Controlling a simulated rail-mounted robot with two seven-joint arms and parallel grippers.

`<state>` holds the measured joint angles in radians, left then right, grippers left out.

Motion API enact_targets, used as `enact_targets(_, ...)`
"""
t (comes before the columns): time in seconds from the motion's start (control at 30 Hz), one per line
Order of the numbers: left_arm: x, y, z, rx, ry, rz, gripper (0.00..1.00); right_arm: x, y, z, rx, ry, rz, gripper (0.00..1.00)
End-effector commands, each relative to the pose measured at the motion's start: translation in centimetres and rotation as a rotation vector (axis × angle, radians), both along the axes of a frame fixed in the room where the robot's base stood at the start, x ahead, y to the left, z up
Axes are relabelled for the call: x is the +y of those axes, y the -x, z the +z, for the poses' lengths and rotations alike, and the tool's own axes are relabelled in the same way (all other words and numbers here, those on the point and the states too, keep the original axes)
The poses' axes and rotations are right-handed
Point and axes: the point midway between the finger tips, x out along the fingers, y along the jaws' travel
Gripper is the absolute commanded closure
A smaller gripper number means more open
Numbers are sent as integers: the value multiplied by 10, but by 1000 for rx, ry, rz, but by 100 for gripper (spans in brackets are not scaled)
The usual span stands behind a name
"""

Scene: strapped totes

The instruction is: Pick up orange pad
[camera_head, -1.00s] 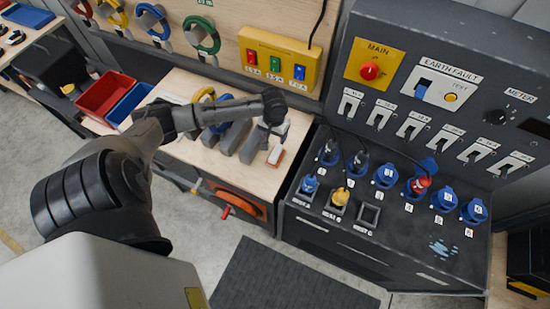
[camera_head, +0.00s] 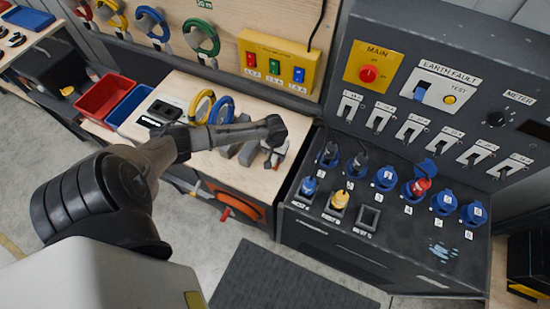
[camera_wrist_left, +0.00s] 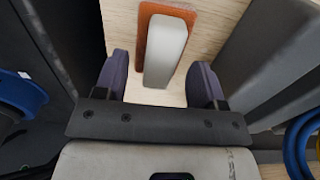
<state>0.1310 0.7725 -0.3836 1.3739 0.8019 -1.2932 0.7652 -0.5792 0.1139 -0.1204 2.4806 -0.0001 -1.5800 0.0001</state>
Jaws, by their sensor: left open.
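The orange pad (camera_wrist_left: 143,38) shows in the left wrist view as a flat orange piece with a light grey block (camera_wrist_left: 167,48) on top. It lies on a pale wooden surface. My left gripper (camera_wrist_left: 160,82) is open, with one dark finger on each side of the grey block's near end. A gap shows on both sides, and nothing is held. In the head view the left gripper (camera_head: 272,158) points down at the right end of the wooden bench, and the pad is mostly hidden behind it. My right gripper is in neither view.
Grey upright blocks (camera_head: 230,148) stand left of the gripper, also close by in the wrist view (camera_wrist_left: 255,60). Yellow (camera_head: 203,104) and blue (camera_head: 222,110) rings are behind. The dark socket panel (camera_head: 385,240) stands to the right, and a red bin (camera_head: 103,95) is left.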

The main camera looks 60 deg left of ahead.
Motion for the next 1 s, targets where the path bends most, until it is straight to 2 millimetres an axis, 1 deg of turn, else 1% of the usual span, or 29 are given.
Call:
enact_targets(0.03, 0, 0, -6, 1, 0, 1, 36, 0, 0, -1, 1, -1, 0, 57)
enact_targets(0.1, 0, 0, -12, 1, -1, -1, 36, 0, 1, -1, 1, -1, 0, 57)
enact_targets(0.2, 0, 0, -17, 1, -2, -1, 36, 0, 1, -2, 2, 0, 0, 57)
enact_targets(0.47, 0, 0, -18, 0, -1, -2, 36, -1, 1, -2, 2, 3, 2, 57)
enact_targets(1.0, 0, 1, -18, 0, -1, -2, 88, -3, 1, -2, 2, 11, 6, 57)
